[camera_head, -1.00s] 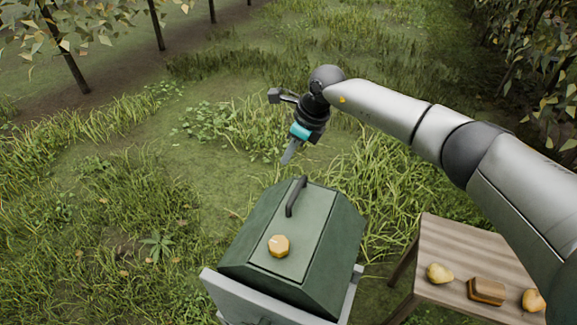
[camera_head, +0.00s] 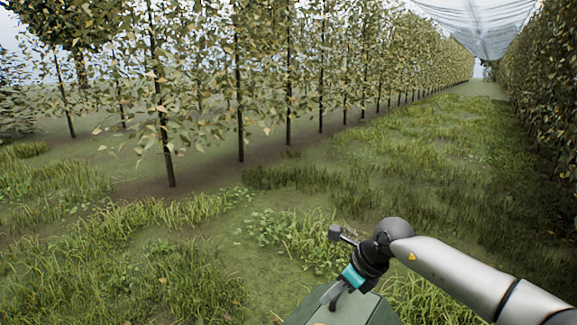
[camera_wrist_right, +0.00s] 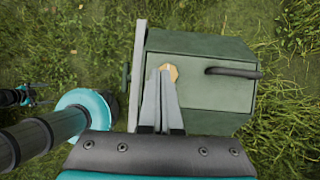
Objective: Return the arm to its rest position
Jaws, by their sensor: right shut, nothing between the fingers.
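My right arm comes in from the lower right of the head view. Its gripper (camera_head: 332,302) points down over the dark green box (camera_head: 316,309), whose top only partly shows at the bottom edge. In the right wrist view the gripper's two fingers (camera_wrist_right: 166,75) are together, with nothing between them. Below them lies the green box (camera_wrist_right: 200,108), with a dark handle (camera_wrist_right: 233,72) and a yellow-orange knob (camera_wrist_right: 170,73). The fingertips overlap the knob in this view; I cannot tell the gap. My left gripper is not seen in the head view.
A grey panel (camera_wrist_right: 138,50) runs along the box's left side in the wrist view. Grass (camera_head: 200,285) surrounds the box. A row of slim trees (camera_head: 240,110) stands at the left, a leafy hedge (camera_head: 540,110) at the right, with an open grassy lane (camera_head: 430,140) between.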

